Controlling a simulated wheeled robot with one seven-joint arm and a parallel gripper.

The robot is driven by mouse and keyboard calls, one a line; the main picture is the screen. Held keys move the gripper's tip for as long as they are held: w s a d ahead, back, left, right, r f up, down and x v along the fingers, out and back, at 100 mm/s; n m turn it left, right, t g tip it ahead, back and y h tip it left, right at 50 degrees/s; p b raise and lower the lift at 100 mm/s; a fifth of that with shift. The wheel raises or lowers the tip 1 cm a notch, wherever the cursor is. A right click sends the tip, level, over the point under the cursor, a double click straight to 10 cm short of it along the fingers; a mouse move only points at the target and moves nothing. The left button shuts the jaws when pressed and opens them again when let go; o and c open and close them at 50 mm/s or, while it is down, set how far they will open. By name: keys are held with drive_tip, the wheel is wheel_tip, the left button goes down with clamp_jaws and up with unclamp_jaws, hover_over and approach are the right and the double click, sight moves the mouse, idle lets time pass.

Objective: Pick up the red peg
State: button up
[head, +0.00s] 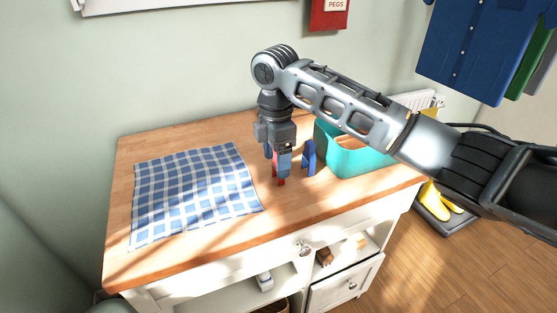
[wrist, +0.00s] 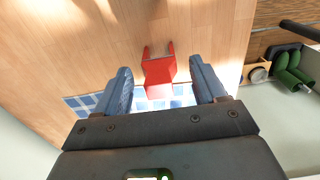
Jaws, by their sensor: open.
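A blue checked cloth (head: 195,193) lies flat at the left. The front right of the wooden top is clear. Green boots (wrist: 288,72) stand beyond its edge.

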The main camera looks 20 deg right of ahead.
drive_tip(key=shift+f, duration=1.25)
drive_tip(key=shift+c, duration=0.4)
drive_tip(key=c, duration=1)
drive_tip(key=shift+o, duration=0.2)
drive_tip(key=shift+r, duration=0.1)
